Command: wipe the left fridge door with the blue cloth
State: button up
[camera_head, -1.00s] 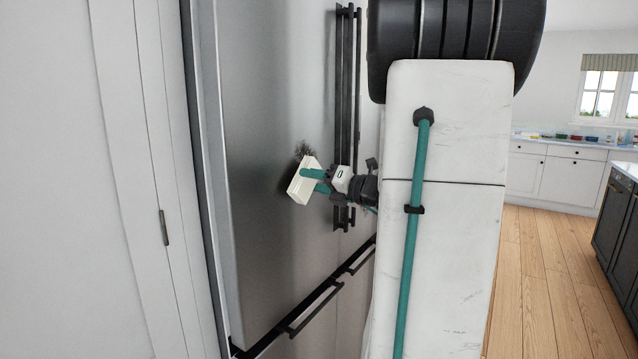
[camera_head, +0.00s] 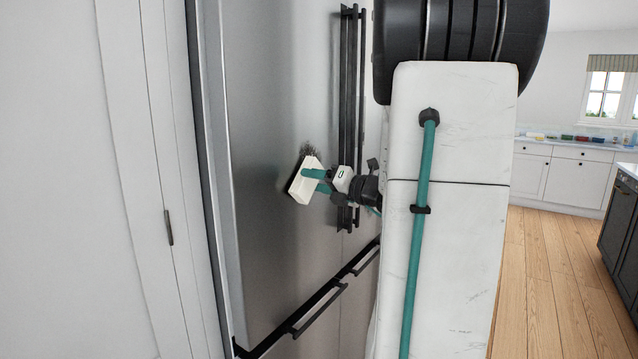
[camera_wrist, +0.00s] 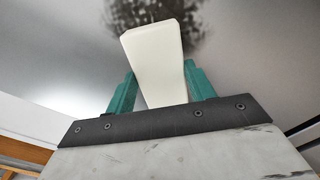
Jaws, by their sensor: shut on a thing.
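The left fridge door (camera_head: 270,90) is brushed steel and stands upright in the middle of the head view. A dark speckled smudge (camera_head: 309,151) is on it, and it also shows in the wrist view (camera_wrist: 190,22). My gripper (camera_head: 318,181) has teal fingers and is shut on a pale white block (camera_head: 303,184). The block also shows between the fingers in the wrist view (camera_wrist: 156,60). The block is at the door, just below the smudge and overlapping it in view. I cannot tell whether it touches. I see no blue cloth.
Tall black door handles (camera_head: 349,90) stand just right of my gripper. Black drawer handles (camera_head: 318,308) run below. A white panel (camera_head: 60,180) is at the left. Wooden floor (camera_head: 545,280) and white cabinets (camera_head: 575,180) lie to the right.

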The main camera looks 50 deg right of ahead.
jog(key=shift+w, duration=0.45)
jog(key=shift+d, duration=0.1)
